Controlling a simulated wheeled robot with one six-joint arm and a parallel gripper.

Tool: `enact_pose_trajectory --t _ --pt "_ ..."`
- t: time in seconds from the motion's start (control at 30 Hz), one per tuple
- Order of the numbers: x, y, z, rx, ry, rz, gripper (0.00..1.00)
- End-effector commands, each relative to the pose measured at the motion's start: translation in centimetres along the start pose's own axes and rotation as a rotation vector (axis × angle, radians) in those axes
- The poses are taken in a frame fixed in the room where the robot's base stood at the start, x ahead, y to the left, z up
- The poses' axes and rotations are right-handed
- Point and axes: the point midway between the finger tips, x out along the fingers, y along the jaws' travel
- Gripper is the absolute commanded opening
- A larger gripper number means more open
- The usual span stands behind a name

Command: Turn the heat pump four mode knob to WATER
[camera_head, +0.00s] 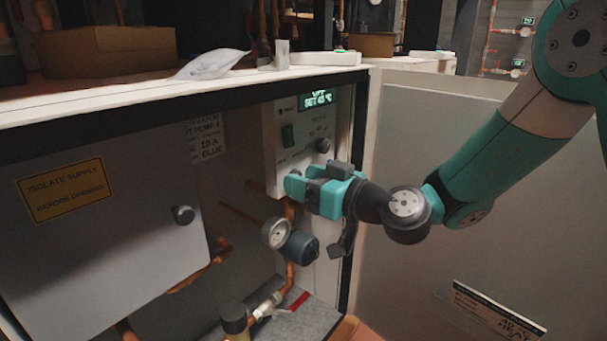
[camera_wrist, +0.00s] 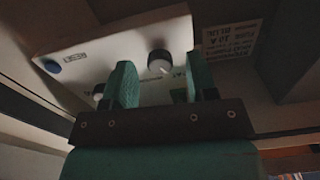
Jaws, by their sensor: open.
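The heat pump control panel (camera_head: 290,118) is a white box inside the open cabinet, with a lit display (camera_head: 318,98) whose lower line begins "SET". A dark knob (camera_head: 323,145) sits on its right side. My gripper (camera_head: 300,186) is at the panel's lower part, fingers pointing left, partly hiding it. In the wrist view, a dark round knob with a pale pointer (camera_wrist: 160,62) shows between the open, empty fingers (camera_wrist: 161,80). I cannot tell whether they touch it. A second knob (camera_wrist: 98,92) is beside the left finger. The mode lettering is unreadable.
A grey door (camera_head: 110,215) with a yellow label stands left; a pale panel (camera_head: 440,170) stands right.

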Motion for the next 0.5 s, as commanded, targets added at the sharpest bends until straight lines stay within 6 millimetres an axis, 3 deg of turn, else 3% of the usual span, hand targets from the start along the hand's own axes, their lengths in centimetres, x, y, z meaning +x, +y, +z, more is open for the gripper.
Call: enact_pose_trajectory --t 0.37,0.5 --pt "0.68 0.03 -0.03 0.001 0.001 0.002 0.53" --pt "0.66 0.03 -0.03 0.001 0.001 0.001 0.23"
